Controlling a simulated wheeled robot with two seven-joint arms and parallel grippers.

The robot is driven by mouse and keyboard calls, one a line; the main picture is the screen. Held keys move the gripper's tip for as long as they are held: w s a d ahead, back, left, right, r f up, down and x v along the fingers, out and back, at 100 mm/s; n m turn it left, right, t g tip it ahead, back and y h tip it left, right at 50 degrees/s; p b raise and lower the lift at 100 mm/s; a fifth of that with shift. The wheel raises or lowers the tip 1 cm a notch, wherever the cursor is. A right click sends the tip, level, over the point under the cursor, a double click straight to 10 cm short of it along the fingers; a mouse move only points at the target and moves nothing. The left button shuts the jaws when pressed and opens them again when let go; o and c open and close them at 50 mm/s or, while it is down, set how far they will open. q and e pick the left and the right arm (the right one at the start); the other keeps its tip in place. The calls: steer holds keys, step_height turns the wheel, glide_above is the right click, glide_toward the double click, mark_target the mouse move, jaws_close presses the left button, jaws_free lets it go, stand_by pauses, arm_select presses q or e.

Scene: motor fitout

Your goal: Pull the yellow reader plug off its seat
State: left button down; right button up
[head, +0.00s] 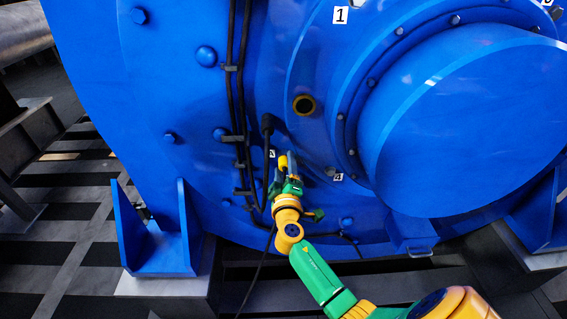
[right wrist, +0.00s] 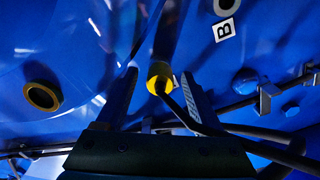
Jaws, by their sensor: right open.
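The yellow reader plug (head: 283,162) is at the blue motor housing (head: 150,100), just beyond my right gripper (head: 287,168). In the right wrist view the plug (right wrist: 159,72) shows as a round yellow end with a dark cable running off to the lower right. My right gripper (right wrist: 160,84) is open, with one finger on each side of the plug, and a gap shows on both sides. I cannot tell how deep the plug lies between the fingers. Its seat is hidden behind it. My left gripper is in neither view.
An empty yellow-rimmed hole (head: 304,105) is in the housing above the plug; it also shows in the right wrist view (right wrist: 42,97). Black cables (head: 240,90) in clips run down the housing left of the gripper. The large round cover (head: 460,120) bulges out at right.

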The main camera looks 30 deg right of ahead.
mark_target(284, 168)
stand_by(0.7)
jaws_close()
stand_by(1.2)
steer(key=shift+a, duration=0.1)
steer(key=shift+v, duration=2.95)
